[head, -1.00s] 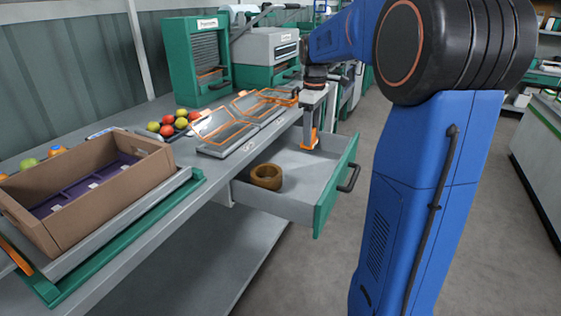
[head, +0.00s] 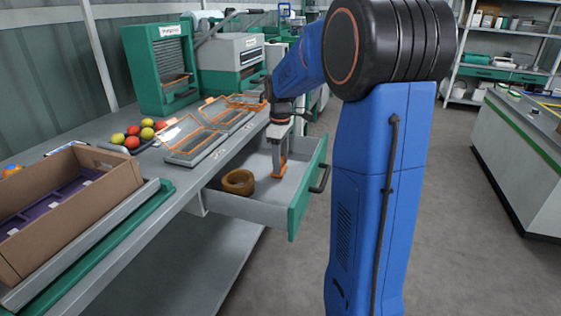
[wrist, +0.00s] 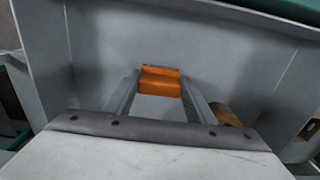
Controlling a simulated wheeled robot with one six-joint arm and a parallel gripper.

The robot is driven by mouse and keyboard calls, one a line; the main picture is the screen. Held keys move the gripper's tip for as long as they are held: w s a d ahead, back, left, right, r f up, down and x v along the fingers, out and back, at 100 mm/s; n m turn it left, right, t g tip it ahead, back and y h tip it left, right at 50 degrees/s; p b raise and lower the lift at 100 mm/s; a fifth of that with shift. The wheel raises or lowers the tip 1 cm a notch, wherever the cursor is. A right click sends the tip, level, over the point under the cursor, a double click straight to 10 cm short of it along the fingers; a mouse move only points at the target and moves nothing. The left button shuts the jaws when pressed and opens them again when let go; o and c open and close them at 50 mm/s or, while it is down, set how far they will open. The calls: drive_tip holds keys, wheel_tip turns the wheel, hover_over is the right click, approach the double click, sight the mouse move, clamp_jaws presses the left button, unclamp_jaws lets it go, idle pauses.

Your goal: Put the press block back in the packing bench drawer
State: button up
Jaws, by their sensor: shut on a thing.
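The packing bench drawer (head: 225,206) is pulled open, with a grey inside and a green front. My gripper (head: 280,172) reaches down into it from above, near the drawer's far end. It is shut on the orange press block (wrist: 158,80), which shows between the two fingers in the wrist view. The block's lower end looks close to the drawer floor; I cannot tell whether it touches. In the head view the block is small and partly hidden by the fingers.
A brown ring (head: 238,182) lies in the drawer, left of my gripper. On the bench (head: 170,190) stand a cardboard box (head: 60,225), orange-framed trays (head: 190,140) and several tomatoes (head: 132,142). Another counter (head: 520,165) stands at right, with clear floor between.

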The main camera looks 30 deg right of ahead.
drive_tip(key=o, duration=0.9)
drive_tip(key=shift+f, duration=0.1)
wheel_tip(320, 180, up, 12)
drive_tip(key=shift+s, duration=0.1)
idle(0.5)
